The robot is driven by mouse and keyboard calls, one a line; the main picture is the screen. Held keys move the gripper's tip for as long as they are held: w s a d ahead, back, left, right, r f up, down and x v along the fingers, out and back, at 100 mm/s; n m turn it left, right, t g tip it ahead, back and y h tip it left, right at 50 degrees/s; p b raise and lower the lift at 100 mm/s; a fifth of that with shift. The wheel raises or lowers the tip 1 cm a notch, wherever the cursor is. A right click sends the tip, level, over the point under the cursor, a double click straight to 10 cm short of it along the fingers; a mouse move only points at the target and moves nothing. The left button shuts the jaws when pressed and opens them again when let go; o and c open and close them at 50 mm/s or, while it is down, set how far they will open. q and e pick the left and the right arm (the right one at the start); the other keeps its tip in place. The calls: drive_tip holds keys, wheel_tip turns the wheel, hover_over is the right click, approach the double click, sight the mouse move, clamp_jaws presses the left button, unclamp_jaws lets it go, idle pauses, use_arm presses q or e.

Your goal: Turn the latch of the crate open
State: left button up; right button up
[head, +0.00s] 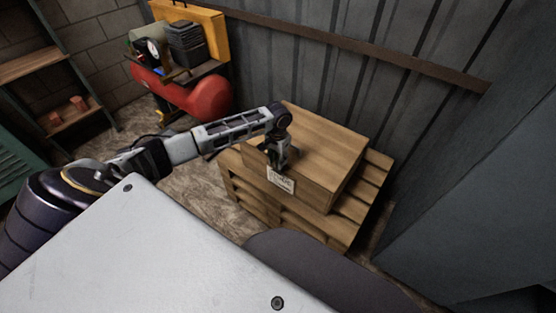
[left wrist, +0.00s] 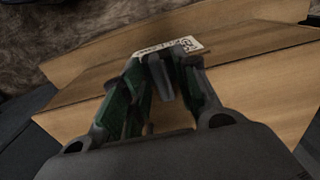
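The wooden crate (head: 326,150) is closed and sits on a slatted wooden pallet. A white printed label (head: 281,179) is on its front face; the label also shows in the left wrist view (left wrist: 181,47). My left gripper (head: 276,168) points down at the crate's top front edge, just above the label. In the left wrist view the left gripper (left wrist: 160,62) has its fingertips close together around a narrow grey piece, probably the latch. Its fingers hide most of that spot, and I cannot tell whether they grip it. My right gripper is not in view.
The pallet (head: 369,195) stands against a grey corrugated wall (head: 320,70). A red compressor tank (head: 205,98) stands behind on the left. A shelf (head: 35,65) is at far left. A large grey panel (head: 475,190) is close on the right.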

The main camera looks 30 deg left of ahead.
use_arm(q)
clamp_jaws()
idle(0.6)
